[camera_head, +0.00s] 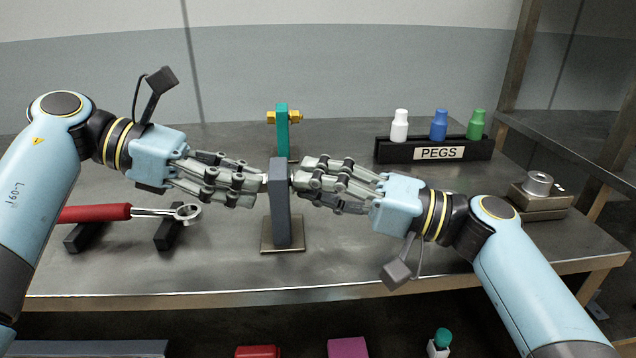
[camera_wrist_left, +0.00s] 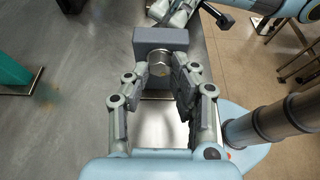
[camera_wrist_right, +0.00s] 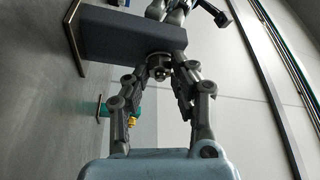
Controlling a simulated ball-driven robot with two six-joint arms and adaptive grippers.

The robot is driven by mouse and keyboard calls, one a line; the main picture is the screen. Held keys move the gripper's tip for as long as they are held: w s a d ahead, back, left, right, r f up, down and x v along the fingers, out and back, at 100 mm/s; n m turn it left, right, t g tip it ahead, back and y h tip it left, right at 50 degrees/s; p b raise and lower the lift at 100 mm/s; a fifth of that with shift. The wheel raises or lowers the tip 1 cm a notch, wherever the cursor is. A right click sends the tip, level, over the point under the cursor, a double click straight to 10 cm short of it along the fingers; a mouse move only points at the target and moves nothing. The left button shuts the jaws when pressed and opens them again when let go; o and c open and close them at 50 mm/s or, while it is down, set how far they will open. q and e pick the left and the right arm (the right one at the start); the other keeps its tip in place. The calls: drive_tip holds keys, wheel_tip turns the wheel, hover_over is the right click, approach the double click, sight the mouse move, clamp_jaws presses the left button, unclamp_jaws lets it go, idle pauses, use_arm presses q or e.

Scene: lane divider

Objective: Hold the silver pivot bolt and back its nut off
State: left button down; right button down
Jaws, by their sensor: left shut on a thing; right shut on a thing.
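A grey upright post (camera_head: 280,205) stands on a flat base plate at the middle of the bench, between my two grippers. My left gripper (camera_head: 262,184) is at the post's left face, shut on the round silver head of the pivot bolt (camera_wrist_left: 160,63). My right gripper (camera_head: 297,181) is at the right face, shut on the nut (camera_wrist_right: 159,59), a small metal piece close against the post. The fingers hide most of the bolt and nut in the head view. I cannot tell how far the nut sits along the thread.
Behind stands a teal post (camera_head: 282,128) with a yellow bolt (camera_head: 295,116). A black PEGS rack (camera_head: 385,152) holds white, blue and green pegs. A red-handled wrench (camera_head: 100,213) lies on black rests at left. A metal block with a round top (camera_head: 540,203) sits at right.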

drive_tip(key=shift+f, duration=0.1)
drive_tip(key=c, duration=1.1)
unclamp_jaws()
drive_tip(key=v, duration=1.2)
drive_tip(key=v, duration=1.2)
use_arm(q)
drive_tip(key=c, duration=1)
unclamp_jaws()
